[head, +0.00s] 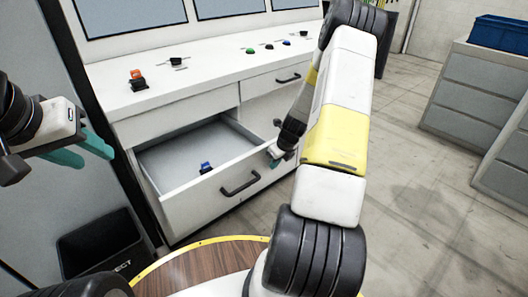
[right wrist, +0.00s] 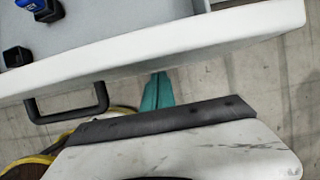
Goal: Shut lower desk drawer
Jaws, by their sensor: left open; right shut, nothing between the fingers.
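The lower desk drawer (head: 218,205) stands pulled out from the white desk in the head view, with a dark bar handle (head: 240,183) on its front. Its front panel and handle also show in the right wrist view (right wrist: 66,108). A small blue-and-black switch block (head: 205,168) lies inside the drawer. My right gripper (head: 276,159) is shut and empty at the right end of the drawer front; its teal fingertips reach the panel's edge in the right wrist view, but I cannot tell whether they touch. My left gripper (head: 85,150) is open and empty, left of the drawer.
The desk top (head: 200,75) carries an orange-and-black switch (head: 137,80) and several small buttons. A dark bin (head: 100,245) stands on the floor at the left. Grey cabinets (head: 470,95) with a blue crate (head: 500,33) stand at the right. The floor between is clear.

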